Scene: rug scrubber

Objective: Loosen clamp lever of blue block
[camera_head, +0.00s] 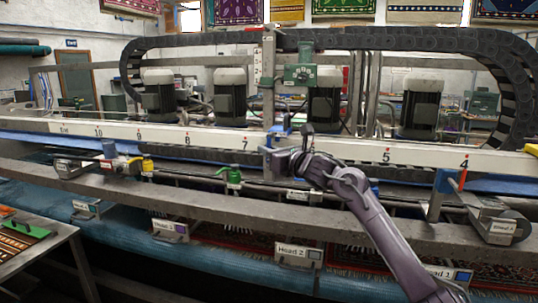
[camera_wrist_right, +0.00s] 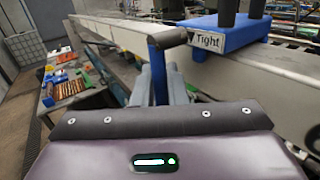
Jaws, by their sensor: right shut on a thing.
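The blue block (camera_head: 281,131) sits on the white numbered rail in the middle of the head view, between marks 7 and 5. In the right wrist view the blue block (camera_wrist_right: 232,38) is at the upper right, with a "Tight" label and dark upright posts on it. The clamp lever (camera_wrist_right: 168,38), with a dark rounded top, stands just left of the label. My right gripper (camera_head: 290,155) is at the rail beside the block. Its grey fingers (camera_wrist_right: 160,84) are shut around the lever, whose lower part they partly hide. My left gripper is not in view.
The long white rail (camera_head: 195,137) runs across the machine. A green clamp (camera_head: 233,177) lies left of my right arm on the lower bar. Motors (camera_head: 231,97) stand behind the rail.

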